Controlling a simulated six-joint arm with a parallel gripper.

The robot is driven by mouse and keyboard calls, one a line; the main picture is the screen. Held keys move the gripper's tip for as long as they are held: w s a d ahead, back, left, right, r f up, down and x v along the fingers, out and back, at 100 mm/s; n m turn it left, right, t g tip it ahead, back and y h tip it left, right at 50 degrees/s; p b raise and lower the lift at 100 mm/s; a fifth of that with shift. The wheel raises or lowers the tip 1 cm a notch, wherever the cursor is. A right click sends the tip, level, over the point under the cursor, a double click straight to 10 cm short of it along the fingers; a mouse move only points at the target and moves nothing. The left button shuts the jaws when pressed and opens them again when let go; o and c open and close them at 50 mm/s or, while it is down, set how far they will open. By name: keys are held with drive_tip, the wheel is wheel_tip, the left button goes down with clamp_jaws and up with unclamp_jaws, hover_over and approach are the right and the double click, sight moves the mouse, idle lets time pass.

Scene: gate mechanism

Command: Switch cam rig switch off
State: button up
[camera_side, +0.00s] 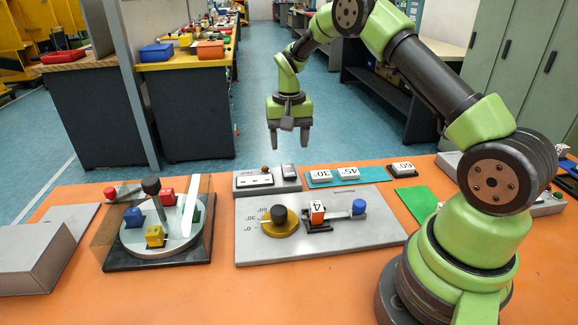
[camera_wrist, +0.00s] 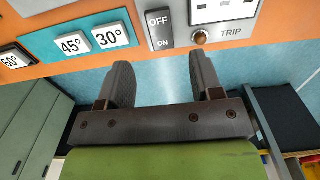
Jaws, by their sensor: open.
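The cam rig (camera_side: 330,247) is a grey plate with a yellow cam (camera_side: 272,229), a black knob (camera_side: 279,214) and a blue-ended lever (camera_side: 358,207). Behind it stands a grey control box (camera_side: 262,186) with a dark rocker switch (camera_side: 289,171). In the wrist view the switch (camera_wrist: 160,29) reads OFF at one end and ON at the other; I cannot tell which end is pressed. My gripper (camera_side: 289,140) points down, open and empty, above and behind the box. In the wrist view my gripper (camera_wrist: 160,62) has the switch just beyond its fingertips, apart from it.
A brown TRIP button (camera_wrist: 200,37) sits beside the switch. Angle tiles (camera_side: 320,175) stand on a teal strip right of the box. A turntable (camera_side: 160,230) with coloured cubes and clear panels stands at the left. The air around my gripper is clear.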

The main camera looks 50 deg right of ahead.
sight(289, 171)
wheel_tip(289, 171, down, 7)
drive_tip(key=shift+f, duration=0.2)
